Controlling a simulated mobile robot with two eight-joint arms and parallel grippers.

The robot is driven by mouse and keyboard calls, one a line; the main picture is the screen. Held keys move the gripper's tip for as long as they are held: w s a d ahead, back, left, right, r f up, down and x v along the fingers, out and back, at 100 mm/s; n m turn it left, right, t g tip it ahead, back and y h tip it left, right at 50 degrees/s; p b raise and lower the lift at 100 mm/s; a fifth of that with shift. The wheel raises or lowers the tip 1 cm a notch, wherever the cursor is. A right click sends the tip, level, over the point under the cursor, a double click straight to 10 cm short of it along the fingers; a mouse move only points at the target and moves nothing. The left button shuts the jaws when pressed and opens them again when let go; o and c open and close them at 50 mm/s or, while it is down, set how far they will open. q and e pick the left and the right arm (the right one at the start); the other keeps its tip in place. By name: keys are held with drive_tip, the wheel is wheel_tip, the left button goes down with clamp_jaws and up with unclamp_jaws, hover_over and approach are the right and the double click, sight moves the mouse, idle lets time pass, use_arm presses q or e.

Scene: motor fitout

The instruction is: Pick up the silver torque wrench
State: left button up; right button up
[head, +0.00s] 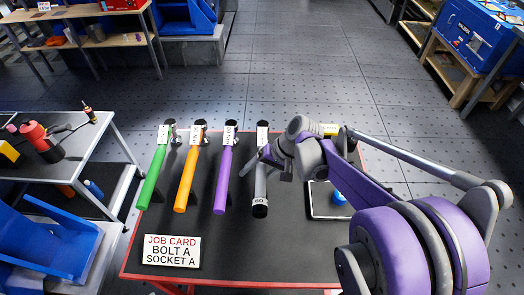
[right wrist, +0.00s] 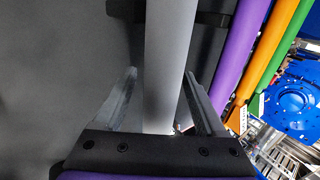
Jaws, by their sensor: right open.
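The silver torque wrench (head: 260,190) lies on the dark table top as the rightmost of a row of wrenches, its handle end toward me. My right gripper (head: 264,167) is over its shaft and hides part of it. In the right wrist view, the open fingers (right wrist: 160,74) stand on either side of the silver shaft (right wrist: 168,40), with gaps showing. My left gripper is not in view.
Green (head: 152,178), orange (head: 187,180) and purple (head: 223,182) wrenches lie to the left. A job card (head: 172,251) reads "BOLT A SOCKET A". A tray (head: 321,203) with a blue item (head: 338,198) is at right, partly behind my arm.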

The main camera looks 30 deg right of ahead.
clamp_jaws()
idle(0.3)
idle(1.1)
